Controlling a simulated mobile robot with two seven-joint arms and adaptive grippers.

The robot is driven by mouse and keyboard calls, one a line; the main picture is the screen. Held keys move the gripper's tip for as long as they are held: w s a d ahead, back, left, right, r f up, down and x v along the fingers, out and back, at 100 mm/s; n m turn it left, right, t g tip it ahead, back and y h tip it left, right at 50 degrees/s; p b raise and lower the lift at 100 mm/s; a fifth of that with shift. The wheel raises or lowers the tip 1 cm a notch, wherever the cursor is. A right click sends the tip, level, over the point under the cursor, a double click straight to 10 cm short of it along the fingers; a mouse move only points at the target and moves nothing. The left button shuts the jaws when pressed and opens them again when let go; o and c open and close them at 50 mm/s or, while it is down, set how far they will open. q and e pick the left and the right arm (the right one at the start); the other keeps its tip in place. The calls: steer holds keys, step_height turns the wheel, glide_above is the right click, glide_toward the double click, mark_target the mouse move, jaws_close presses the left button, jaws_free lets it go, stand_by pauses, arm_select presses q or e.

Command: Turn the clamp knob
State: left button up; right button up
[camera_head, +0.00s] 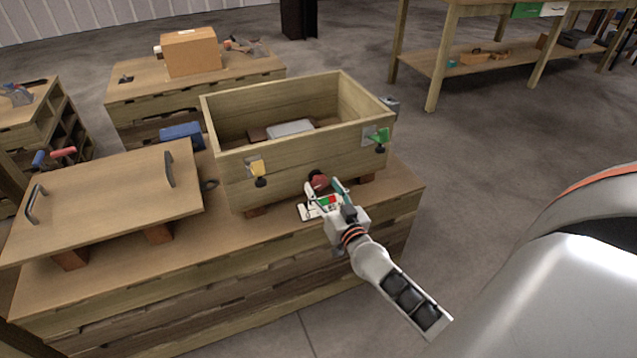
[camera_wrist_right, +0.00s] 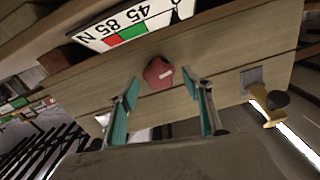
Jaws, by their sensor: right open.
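A red knob (camera_head: 318,180) sits low on the front face of the open wooden box (camera_head: 290,178). In the right wrist view the knob (camera_wrist_right: 158,73) is faceted, with a pale mark on it. My right gripper (camera_head: 322,187) is at the front of the box with its teal-padded fingers spread. In the wrist view the open fingers (camera_wrist_right: 160,80) stand on either side of the knob, with gaps between it and the pads. A white scale plate (camera_wrist_right: 122,27) with red and green bands and numbers lies beside the knob. My left gripper is not in view.
Yellow (camera_head: 258,170) and green (camera_head: 380,136) clamps are on the box front, on either side of the knob. A grey-white block (camera_head: 291,128) lies inside the box. A wooden lid with handles (camera_head: 110,200) rests on blocks at the left of the bench.

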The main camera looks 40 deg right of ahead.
mark_target(321, 184)
steer(key=shift+x, duration=1.55)
steer(key=c, duration=1.1)
steer(key=shift+m, duration=0.3)
